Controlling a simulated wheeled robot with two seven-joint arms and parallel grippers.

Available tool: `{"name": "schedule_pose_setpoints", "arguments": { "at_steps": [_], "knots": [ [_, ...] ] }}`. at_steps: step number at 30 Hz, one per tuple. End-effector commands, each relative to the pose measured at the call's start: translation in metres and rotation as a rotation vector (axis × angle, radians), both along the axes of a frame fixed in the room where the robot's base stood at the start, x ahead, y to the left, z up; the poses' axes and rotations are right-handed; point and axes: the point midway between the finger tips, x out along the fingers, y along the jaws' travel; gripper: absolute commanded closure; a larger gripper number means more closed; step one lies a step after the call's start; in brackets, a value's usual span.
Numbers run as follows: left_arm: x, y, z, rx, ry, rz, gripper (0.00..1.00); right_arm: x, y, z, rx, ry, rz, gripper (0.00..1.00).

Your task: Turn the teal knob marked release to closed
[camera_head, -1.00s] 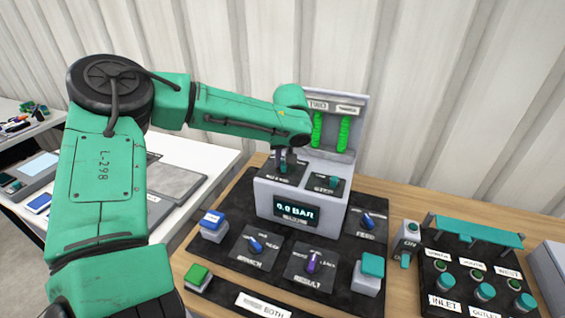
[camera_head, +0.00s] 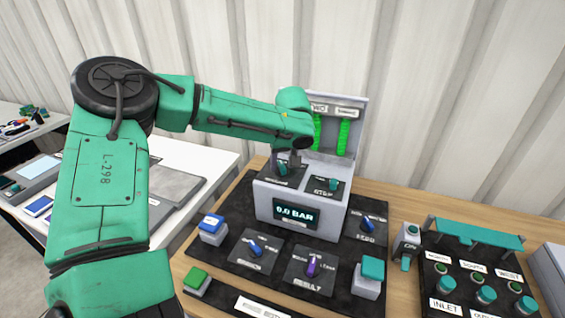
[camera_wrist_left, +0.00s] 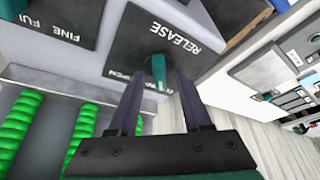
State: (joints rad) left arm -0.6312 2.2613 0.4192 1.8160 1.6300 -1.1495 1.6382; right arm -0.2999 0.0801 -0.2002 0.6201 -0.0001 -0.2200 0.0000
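The teal release knob (camera_wrist_left: 158,72) sits on a dark plate (camera_wrist_left: 133,36) marked RELEASE, and its pointer lies roughly up and down in the left wrist view. In the head view the knob (camera_head: 283,169) is at the top left of the grey console. My left gripper (camera_wrist_left: 160,76) is open, with one dark finger on either side of the knob and visible gaps between. In the head view my left gripper (camera_head: 285,163) comes down over the knob from above. Part of the plate's position lettering is hidden by the fingers. My right gripper is not in view.
Another teal knob (camera_head: 333,184) is close by on the right of the console (camera_head: 262,200). The display (camera_head: 296,212) reads 0.0 BAR. Green coils (camera_head: 343,134) stand behind the knobs. Blue and purple knobs (camera_head: 311,266) and push buttons lie in front.

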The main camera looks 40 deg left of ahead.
Motion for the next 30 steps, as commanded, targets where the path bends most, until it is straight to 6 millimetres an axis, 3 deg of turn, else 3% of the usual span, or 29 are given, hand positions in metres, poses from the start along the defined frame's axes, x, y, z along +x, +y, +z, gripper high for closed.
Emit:
{"name": "schedule_pose_setpoints", "arguments": {
  "at_steps": [5,8,19,24,30],
  "knots": [
    [-0.001,-0.002,0.007,0.001,-0.003,-0.001,0.51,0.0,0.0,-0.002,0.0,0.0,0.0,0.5],
    [-0.004,-0.008,0.024,0.0,-0.007,-0.002,0.51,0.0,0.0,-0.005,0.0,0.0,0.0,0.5],
    [-0.027,-0.04,0.119,0.002,-0.004,0.0,0.51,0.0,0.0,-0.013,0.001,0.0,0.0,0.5],
    [-0.032,-0.046,0.134,0.0,0.0,0.0,0.51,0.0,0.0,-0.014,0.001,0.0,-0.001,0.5],
    [-0.032,-0.046,0.135,0.0,0.0,0.0,0.51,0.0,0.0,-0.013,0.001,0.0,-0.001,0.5]
  ]
}}
